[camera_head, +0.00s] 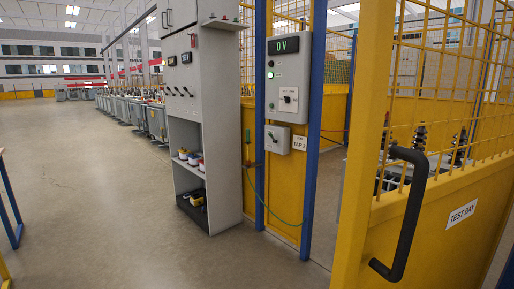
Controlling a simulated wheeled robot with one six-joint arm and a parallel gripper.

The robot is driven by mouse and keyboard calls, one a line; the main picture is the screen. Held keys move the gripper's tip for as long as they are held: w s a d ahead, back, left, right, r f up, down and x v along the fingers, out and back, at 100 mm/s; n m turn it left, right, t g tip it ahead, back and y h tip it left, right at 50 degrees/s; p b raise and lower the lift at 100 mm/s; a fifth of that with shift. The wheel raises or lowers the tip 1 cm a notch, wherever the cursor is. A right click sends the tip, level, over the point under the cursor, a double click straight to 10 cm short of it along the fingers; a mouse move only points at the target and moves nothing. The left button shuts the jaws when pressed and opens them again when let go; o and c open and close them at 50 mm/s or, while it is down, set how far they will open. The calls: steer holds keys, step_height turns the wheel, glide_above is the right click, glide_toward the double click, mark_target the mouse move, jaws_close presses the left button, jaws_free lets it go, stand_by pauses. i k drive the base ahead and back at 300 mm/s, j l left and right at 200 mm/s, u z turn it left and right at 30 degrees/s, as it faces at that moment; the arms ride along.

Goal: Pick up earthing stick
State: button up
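A thin upright stick with green parts, which looks like the earthing stick (248,148), stands at a small bracket between the grey cabinet and the blue post. A green cable (268,205) hangs from near it and curves down to the right along the yellow panel. The stick is small in view, so its exact hold on the bracket is unclear. My gripper is not in view, and nothing held by it shows.
A yellow mesh gate (362,140) with a black handle (405,215) stands open close on the right, marked TEST BAY. A control box (288,85) reads 0V. A grey cabinet (222,120) with shelves stands left of the stick. The floor (95,180) at left is clear.

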mark_target(248, 162)
steer(key=i+j+u, duration=0.7)
steer(key=i+j, duration=0.3)
steer(key=i, duration=0.3)
steer(key=i+j+z, duration=0.1)
steer(key=i, duration=0.25)
steer(key=i+j, duration=0.2)
steer(key=i, duration=0.2)
steer(key=i+l+z, duration=0.15)
steer(key=z, duration=0.3)
steer(key=i+z, duration=0.7)
steer(key=z, duration=0.25)
steer(key=i+j+z, duration=0.1)
steer(key=i+z, duration=0.2)
steer(key=z, duration=0.15)
steer(key=i+l+z, duration=0.1)
steer(key=i+z, duration=0.75)
steer(key=u, duration=1.85)
steer(key=j, duration=0.1)
